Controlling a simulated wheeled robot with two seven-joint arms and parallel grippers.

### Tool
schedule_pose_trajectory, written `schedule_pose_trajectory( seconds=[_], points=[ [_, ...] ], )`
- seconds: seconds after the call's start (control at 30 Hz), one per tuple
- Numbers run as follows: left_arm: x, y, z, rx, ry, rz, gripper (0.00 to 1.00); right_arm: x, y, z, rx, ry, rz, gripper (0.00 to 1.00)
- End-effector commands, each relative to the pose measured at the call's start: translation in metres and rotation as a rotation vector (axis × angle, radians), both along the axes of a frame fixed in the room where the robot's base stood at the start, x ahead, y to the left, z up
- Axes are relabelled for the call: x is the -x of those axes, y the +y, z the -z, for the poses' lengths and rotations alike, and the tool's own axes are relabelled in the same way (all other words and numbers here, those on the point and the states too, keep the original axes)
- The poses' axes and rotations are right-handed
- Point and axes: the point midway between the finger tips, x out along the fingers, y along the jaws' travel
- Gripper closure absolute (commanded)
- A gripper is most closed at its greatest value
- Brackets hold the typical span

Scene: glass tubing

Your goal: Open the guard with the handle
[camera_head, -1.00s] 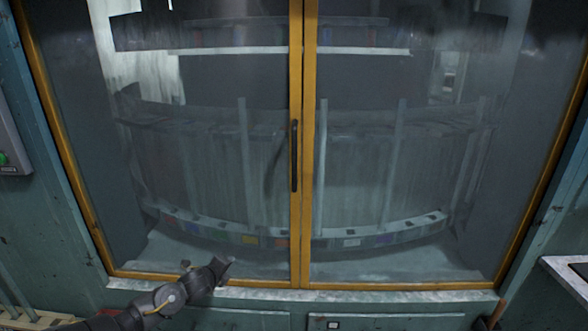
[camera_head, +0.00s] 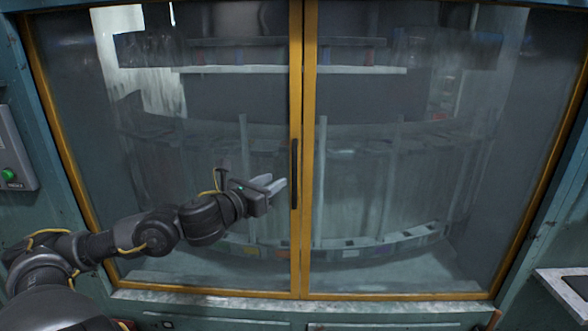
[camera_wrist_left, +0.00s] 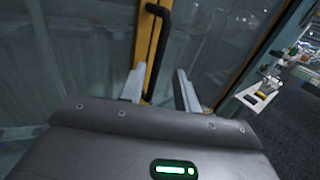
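The guard is a pair of glass doors in orange-yellow frames, and both doors (camera_head: 220,110) look shut. A black vertical bar handle (camera_head: 294,174) is on the left door's inner frame, near the middle seam. My left gripper (camera_head: 281,188) is just left of the handle in the head view, with its fingers pointing toward it. In the left wrist view the handle (camera_wrist_left: 157,48) rises ahead, between the lines of the two spread fingers (camera_wrist_left: 158,88). The gripper is open and empty. I cannot tell the exact gap to the handle. My right gripper is out of view.
Behind the glass a curved rack (camera_head: 250,245) with several coloured blocks is visible. A grey box with a green button (camera_head: 9,174) is on the left wall. A pale shelf or table (camera_head: 565,292) stands at the lower right.

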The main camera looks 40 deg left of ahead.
Motion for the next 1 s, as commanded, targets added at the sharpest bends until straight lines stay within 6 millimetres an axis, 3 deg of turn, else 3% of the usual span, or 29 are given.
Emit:
schedule_pose_trajectory(
  seconds=[0.2, 0.8, 1.0],
  points=[
    [-0.019, 0.002, -0.003, -0.001, -0.005, -0.002, 0.68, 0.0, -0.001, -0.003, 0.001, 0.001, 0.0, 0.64],
    [-0.089, 0.007, -0.003, 0.003, -0.001, -0.003, 0.68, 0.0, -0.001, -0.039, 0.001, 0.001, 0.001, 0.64],
    [-0.098, 0.007, -0.001, 0.0, 0.0, -0.002, 0.68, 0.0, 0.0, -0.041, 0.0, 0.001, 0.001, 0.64]
  ],
)
